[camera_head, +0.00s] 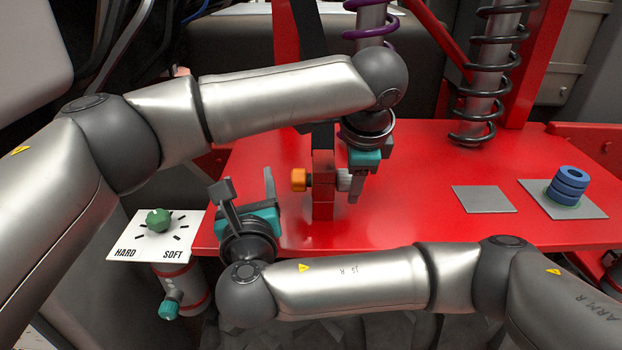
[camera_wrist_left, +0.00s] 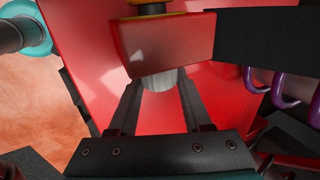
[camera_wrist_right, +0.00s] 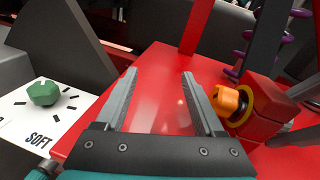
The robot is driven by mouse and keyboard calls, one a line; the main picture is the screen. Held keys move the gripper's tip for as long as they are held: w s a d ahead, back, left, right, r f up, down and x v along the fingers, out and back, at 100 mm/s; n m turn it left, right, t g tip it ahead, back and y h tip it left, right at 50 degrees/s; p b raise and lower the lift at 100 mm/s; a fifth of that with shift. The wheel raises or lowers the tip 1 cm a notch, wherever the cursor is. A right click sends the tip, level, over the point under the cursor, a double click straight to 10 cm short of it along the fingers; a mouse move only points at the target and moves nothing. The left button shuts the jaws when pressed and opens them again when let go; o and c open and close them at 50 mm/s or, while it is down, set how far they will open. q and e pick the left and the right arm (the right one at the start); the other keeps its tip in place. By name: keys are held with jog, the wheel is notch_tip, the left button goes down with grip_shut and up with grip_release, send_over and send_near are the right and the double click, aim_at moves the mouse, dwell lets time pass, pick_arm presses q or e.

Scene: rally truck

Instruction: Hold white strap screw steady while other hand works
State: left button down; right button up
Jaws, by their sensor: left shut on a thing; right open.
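The white strap screw (camera_head: 344,180) sticks out of the right side of a red post (camera_head: 323,185) on the red bench. My left gripper (camera_head: 352,182) is shut on the white screw; in the left wrist view the screw (camera_wrist_left: 163,84) sits between the fingertips (camera_wrist_left: 160,92), partly hidden by the red block (camera_wrist_left: 170,45). An orange knob (camera_head: 299,180) is on the post's left side; it also shows in the right wrist view (camera_wrist_right: 226,101). My right gripper (camera_head: 248,190) is open and empty, left of the orange knob and apart from it. A black strap (camera_head: 322,138) meets the post.
A green dial (camera_head: 158,220) on a HARD/SOFT plate (camera_head: 125,235) is at the left. Blue rings (camera_head: 569,185) stand on a grey pad (camera_head: 592,211) at the right, beside an empty grey pad (camera_head: 484,199). Coil springs (camera_head: 486,75) rise behind. The red bench (camera_head: 420,215) is otherwise clear.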

pick_arm(q)
jog(key=shift+r, duration=0.1)
pick_arm(e)
jog(key=f+v, duration=0.1)
jog(key=v, duration=1.1)
jog(key=shift+r, duration=0.45)
pick_arm(q)
jog(key=shift+c, duration=1.3)
grip_release()
